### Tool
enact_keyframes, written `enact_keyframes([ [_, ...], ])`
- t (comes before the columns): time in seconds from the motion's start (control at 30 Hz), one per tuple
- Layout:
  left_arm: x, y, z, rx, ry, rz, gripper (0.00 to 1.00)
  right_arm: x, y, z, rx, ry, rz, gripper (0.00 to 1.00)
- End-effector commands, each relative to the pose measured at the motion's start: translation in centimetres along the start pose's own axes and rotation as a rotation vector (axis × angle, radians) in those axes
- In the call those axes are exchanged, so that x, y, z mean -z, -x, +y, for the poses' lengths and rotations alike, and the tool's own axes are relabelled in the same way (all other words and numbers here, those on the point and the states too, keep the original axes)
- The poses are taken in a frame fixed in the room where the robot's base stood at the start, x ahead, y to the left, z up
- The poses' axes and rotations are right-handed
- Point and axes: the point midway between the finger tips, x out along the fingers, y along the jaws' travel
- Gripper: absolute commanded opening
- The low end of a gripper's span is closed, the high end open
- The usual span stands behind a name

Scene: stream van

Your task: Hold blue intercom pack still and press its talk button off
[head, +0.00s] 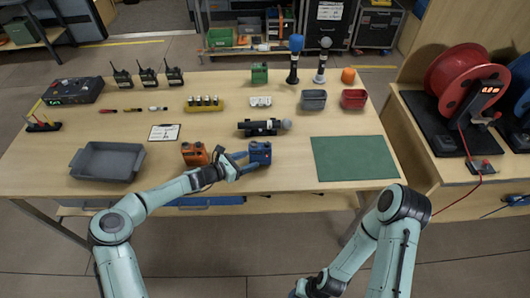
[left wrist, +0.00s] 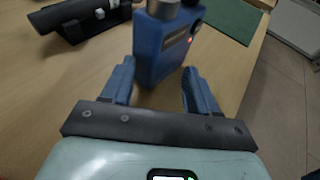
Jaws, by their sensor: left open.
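The blue intercom pack (head: 260,153) stands upright near the table's front edge, right of the orange pack. In the left wrist view the blue pack (left wrist: 160,45) shows a small lit red light (left wrist: 190,39) and round knobs at its top. My left gripper (head: 243,163) is open, its fingers pointing at the pack from the left. In the left wrist view the left gripper's fingertips (left wrist: 159,68) lie on either side of the pack's lower part; contact cannot be told. My right gripper (head: 308,289) is low at the bottom edge, away from the table, its jaws unclear.
An orange pack (head: 194,154) stands close beside my left gripper. A black cylindrical device (head: 262,127) lies behind the blue pack. A green mat (head: 355,158) lies to the right, bare. A grey tray (head: 107,161) is at the left.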

Motion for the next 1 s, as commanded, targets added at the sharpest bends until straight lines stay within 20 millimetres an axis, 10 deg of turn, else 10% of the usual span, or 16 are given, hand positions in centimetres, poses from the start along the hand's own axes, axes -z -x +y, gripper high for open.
enact_keyframes([
  [0.73, 0.1, -4.4, -0.1, 0.002, 0.000, 0.001, 0.59, 0.9, 1.3, -0.8, 0.004, 0.005, 0.012, 0.43],
  [0.9, 0.1, -4.3, -0.1, 0.002, 0.000, 0.001, 0.07, 0.9, 1.3, -0.8, 0.004, 0.005, 0.012, 0.43],
  [1.0, 0.0, -4.4, -0.1, 0.002, 0.000, 0.001, 0.00, 0.9, 1.3, -0.8, 0.004, 0.005, 0.012, 0.43],
])
